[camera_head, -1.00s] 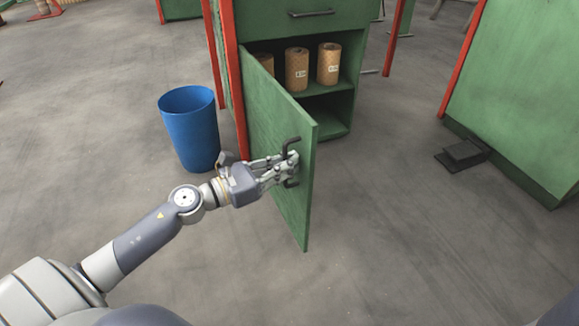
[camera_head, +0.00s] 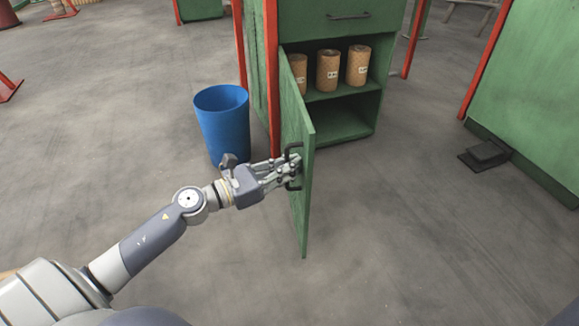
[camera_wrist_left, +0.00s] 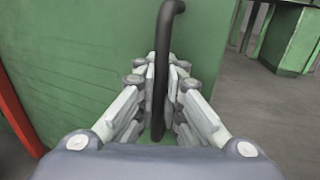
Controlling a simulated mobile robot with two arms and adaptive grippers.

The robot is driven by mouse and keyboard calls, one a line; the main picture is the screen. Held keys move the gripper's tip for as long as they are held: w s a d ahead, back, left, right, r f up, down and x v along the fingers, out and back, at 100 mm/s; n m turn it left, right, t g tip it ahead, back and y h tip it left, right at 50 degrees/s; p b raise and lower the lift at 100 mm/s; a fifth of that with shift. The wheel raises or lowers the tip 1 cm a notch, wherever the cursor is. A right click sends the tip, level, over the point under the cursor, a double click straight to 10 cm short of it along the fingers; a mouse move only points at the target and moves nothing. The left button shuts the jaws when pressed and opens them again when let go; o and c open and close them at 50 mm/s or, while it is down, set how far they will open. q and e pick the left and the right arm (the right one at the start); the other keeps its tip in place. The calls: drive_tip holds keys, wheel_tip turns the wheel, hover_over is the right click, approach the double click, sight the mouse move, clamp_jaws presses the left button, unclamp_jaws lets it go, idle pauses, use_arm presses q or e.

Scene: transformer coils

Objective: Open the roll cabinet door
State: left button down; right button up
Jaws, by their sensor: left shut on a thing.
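The green roll cabinet (camera_head: 345,124) stands in the middle of the head view. Its door (camera_head: 298,125) is swung open toward me and seen nearly edge-on. My left gripper (camera_head: 288,172) is shut on the black bar handle (camera_head: 293,148) on the door's outer face. In the left wrist view the handle (camera_wrist_left: 162,70) runs upright between the two fingers, with the green door (camera_wrist_left: 80,60) behind it. Inside, several brown rolls (camera_head: 328,70) stand on the upper shelf; the lower compartment looks empty. My right gripper is not in view.
A blue bin (camera_head: 222,125) stands just left of the cabinet, behind my left gripper. A red post (camera_head: 271,80) borders the hinge side. Another green cabinet (camera_head: 535,90) with a dark pedal-like block (camera_head: 485,155) stands at right. The floor between is clear.

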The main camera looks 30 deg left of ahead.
use_arm(q)
drive_tip(key=shift+s+d+f, duration=0.1)
drive_tip(key=shift+s+d, duration=0.1)
drive_tip(key=shift+d, duration=0.15)
drive_tip(key=c, duration=2)
unclamp_jaws()
drive_tip(key=shift+a, duration=0.15)
drive_tip(key=v, duration=1.2)
drive_tip(key=shift+w, duration=0.1)
